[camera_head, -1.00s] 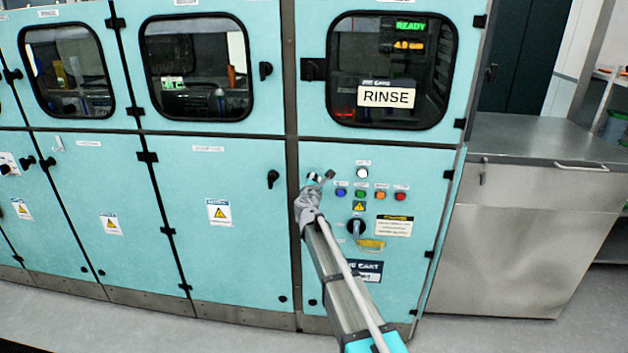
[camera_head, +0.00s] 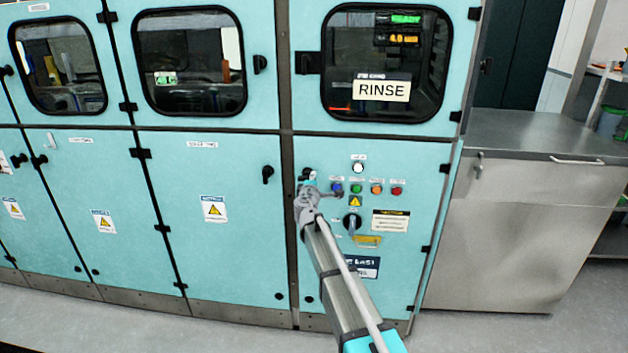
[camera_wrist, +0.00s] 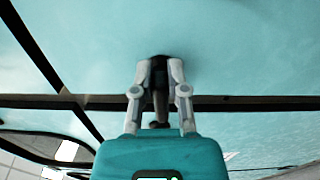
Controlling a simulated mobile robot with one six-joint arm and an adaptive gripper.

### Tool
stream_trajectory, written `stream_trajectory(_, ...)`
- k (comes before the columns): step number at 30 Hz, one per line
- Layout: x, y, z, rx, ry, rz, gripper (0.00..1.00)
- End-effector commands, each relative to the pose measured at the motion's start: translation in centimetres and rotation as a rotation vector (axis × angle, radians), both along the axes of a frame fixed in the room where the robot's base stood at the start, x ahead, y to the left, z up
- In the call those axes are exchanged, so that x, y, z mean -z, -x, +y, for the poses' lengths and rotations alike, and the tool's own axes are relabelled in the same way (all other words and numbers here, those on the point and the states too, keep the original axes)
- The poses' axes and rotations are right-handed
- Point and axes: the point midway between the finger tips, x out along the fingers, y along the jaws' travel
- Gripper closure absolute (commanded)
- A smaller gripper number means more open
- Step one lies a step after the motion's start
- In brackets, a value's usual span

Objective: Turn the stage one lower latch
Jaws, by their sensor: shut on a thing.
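My gripper (camera_head: 307,186) is at the upper left of the teal lower panel under the RINSE window. In the wrist view, my gripper (camera_wrist: 160,76) has its two grey fingers closed on the sides of a black latch handle (camera_wrist: 158,72) on a teal surface. The same latch (camera_head: 307,173) shows only as a small dark bit above the fingers in the head view; the gripper hides most of it. Its label is not readable, so I cannot tell which stage it belongs to. Another black lower latch (camera_head: 267,174) is on the door to the left.
Coloured buttons (camera_head: 357,189) and a black rotary switch (camera_head: 352,222) sit close to the right of my gripper. A dark frame post (camera_head: 289,230) runs just left of it. A steel counter (camera_head: 525,220) stands at the right. The grey floor in front is open.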

Motion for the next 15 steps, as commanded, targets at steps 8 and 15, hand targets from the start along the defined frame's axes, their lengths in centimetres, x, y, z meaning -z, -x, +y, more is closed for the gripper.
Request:
stream_trajectory(8,0.22,-0.01,-0.10,0.002,-0.078,-0.003,1.00)
stream_trajectory(15,0.23,0.00,-0.08,0.002,-0.086,-0.003,1.00)
